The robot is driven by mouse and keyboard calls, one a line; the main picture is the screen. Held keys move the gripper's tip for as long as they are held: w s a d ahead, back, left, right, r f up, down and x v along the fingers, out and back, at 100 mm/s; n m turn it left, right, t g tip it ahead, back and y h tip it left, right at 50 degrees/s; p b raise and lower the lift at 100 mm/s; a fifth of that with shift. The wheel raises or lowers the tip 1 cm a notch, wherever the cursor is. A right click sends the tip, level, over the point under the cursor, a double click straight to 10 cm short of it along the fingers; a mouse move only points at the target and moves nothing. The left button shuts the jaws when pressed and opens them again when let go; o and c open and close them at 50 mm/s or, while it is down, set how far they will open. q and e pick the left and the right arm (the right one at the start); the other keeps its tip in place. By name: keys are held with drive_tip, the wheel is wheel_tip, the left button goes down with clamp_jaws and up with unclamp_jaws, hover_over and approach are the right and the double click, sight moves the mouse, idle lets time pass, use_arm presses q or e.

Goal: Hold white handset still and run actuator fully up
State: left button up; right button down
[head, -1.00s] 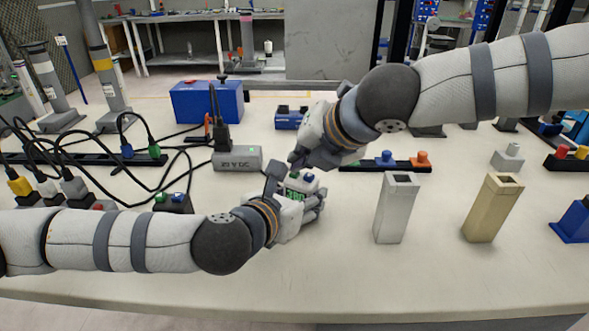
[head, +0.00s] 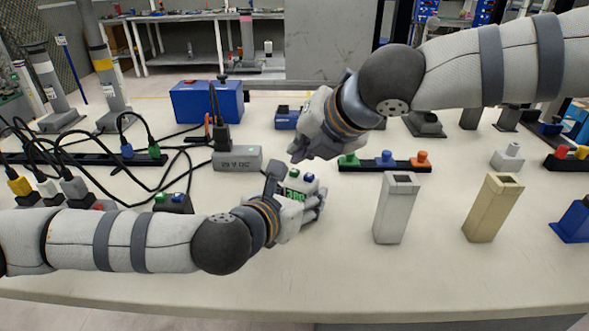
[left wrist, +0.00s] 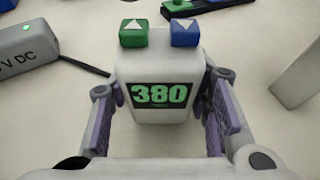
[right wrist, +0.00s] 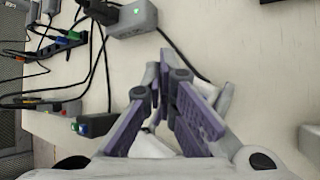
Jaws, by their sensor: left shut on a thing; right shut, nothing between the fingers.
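The white handset (left wrist: 160,60) fills the middle of the left wrist view, with a green up-arrow button (left wrist: 133,33), a blue down-arrow button (left wrist: 185,33) and a display (left wrist: 159,95) reading 380 in green. My left gripper (left wrist: 160,115) is shut on it, one purple-padded finger on each side. In the head view, the handset (head: 294,190) is low over the table, partly hidden by my left gripper (head: 297,205). My right gripper (head: 296,154) is shut and empty, above and behind the handset, apart from it. Its closed fingers show in the right wrist view (right wrist: 170,95). I cannot tell which thing is the actuator.
A grey DC box (head: 237,159) with black cables stands left of the handset. A black strip with coloured plugs (head: 385,163) lies to the right. Grey (head: 393,215) and beige (head: 490,215) posts stand farther right. The front table area is clear.

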drive_tip(key=shift+r, duration=2.5)
use_arm(q)
drive_tip(key=o, duration=1.3)
